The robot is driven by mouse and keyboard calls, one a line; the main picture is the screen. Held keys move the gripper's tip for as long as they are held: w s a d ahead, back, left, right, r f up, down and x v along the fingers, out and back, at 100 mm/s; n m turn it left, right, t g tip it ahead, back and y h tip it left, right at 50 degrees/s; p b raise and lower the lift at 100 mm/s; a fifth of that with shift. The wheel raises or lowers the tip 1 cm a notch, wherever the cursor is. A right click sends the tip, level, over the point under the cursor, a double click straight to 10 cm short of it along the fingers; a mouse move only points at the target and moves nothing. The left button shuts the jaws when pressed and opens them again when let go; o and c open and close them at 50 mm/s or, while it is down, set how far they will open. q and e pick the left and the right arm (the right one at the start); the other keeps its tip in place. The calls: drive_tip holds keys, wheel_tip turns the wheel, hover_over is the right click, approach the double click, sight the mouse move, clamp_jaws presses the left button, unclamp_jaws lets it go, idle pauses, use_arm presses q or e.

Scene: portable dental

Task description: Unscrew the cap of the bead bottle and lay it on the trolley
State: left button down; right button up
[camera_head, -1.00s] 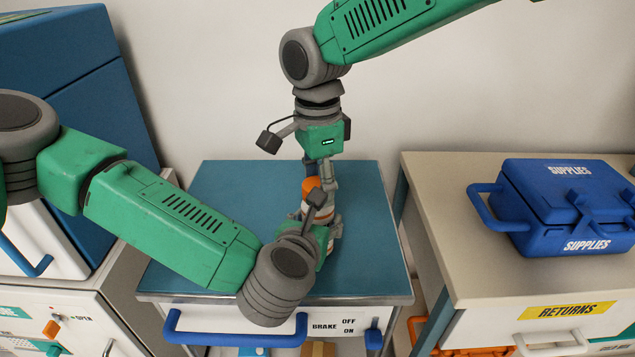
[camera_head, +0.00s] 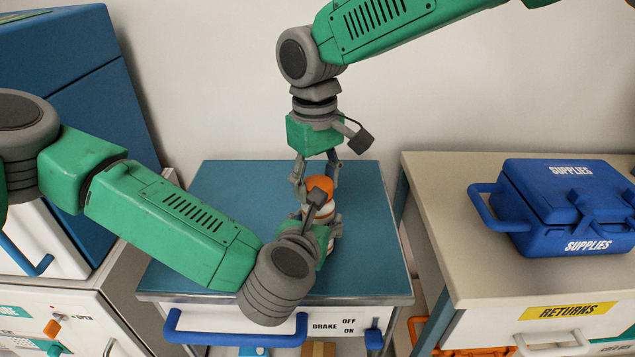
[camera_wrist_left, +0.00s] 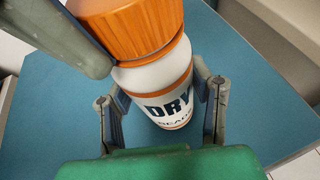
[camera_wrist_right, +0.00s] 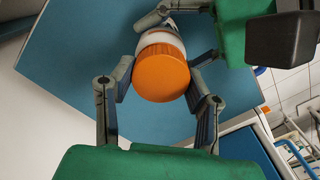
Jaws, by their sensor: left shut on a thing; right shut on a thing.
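The bead bottle, white with orange bands and "DRY" lettering (camera_wrist_left: 172,98), stands upright on the blue-topped trolley (camera_head: 235,200). Its ridged orange cap (camera_head: 320,184) is at the bottle's neck; I cannot tell how tightly it sits. The cap also shows from above in the right wrist view (camera_wrist_right: 161,72). My left gripper (camera_head: 320,232) is shut around the bottle's body from the front. My right gripper (camera_head: 315,182) comes from above and is shut on the cap, with one finger on each side. The left gripper hides part of the bottle in the head view.
The trolley top is bare around the bottle, with free room to the left (camera_head: 220,245) and right. A blue supplies case (camera_head: 565,205) stands on the beige cabinet at right. A white unit with a tall blue box (camera_head: 75,75) stands at left.

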use_arm(q)
drive_tip(key=shift+s+d, duration=0.1)
drive_tip(key=shift+s, duration=0.05)
use_arm(e)
drive_tip(key=n, duration=0.7)
drive_tip(key=shift+w+r, duration=0.1)
drive_tip(key=n, duration=0.4)
drive_tip(key=shift+n, duration=0.4)
drive_tip(key=n, duration=0.3)
drive_tip(key=shift+s+a+r, duration=0.1)
drive_tip(key=shift+s+r, duration=0.05)
drive_tip(key=shift+s, duration=0.15)
drive_tip(key=shift+r, duration=0.15)
drive_tip(key=shift+r, duration=0.9)
drive_tip(key=shift+r, duration=0.1)
